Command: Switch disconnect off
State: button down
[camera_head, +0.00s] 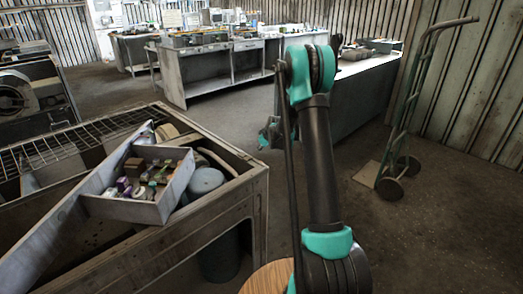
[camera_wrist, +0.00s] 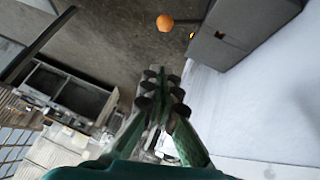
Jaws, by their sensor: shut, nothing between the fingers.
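My gripper (camera_wrist: 160,88) shows in the wrist view with its fingers together and nothing between them. In the head view it (camera_head: 270,133) hangs partly behind my arm, over the open floor in front of the benches. No switch that I can clearly identify as the disconnect shows in either view. In the wrist view, a grey box-like body (camera_wrist: 236,28) lies beyond the fingertips at the upper right, with a small yellow spot at its edge. I cannot tell whether it is the disconnect. My gripper appears apart from it.
An orange round thing (camera_wrist: 165,23) shows beyond the fingers. A metal cabinet (camera_head: 240,190) with a tray of small items (camera_head: 150,208) stands at the left. Workbenches (camera_head: 172,75) stand behind. A hand truck (camera_head: 398,150) leans at the right wall. The floor between is clear.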

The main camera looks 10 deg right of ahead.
jog(key=x, duration=0.7)
jog(key=shift+f, duration=0.1)
jog(key=f, duration=0.2)
jog(key=d+f, duration=0.1)
jog(key=f, duration=0.1)
jog(key=shift+w+d, duration=0.1)
